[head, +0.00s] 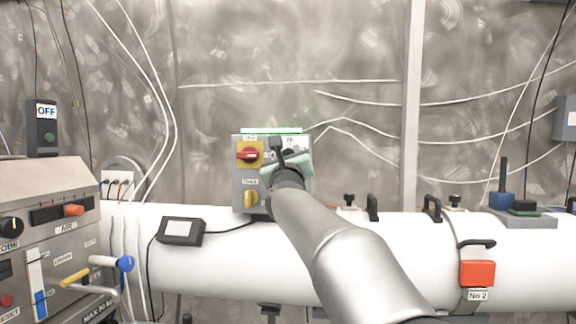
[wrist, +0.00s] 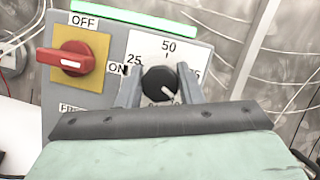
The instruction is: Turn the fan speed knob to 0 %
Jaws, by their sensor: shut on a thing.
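The fan speed knob (wrist: 158,86) is round and black on a white dial plate (wrist: 142,47) marked 25 at left, 50 at top and a partly covered number at right. Its white pointer line points to the lower right. My gripper (wrist: 160,80) has one finger on each side of the knob and is shut on it. In the head view my gripper (head: 287,163) is in front of the right half of the grey control box (head: 240,205) and hides most of the dial. The lower dial markings are hidden behind my gripper.
A green lit strip (head: 271,130) tops the box. The white pipe (head: 350,225) runs below, with a small display (head: 182,231) on it.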

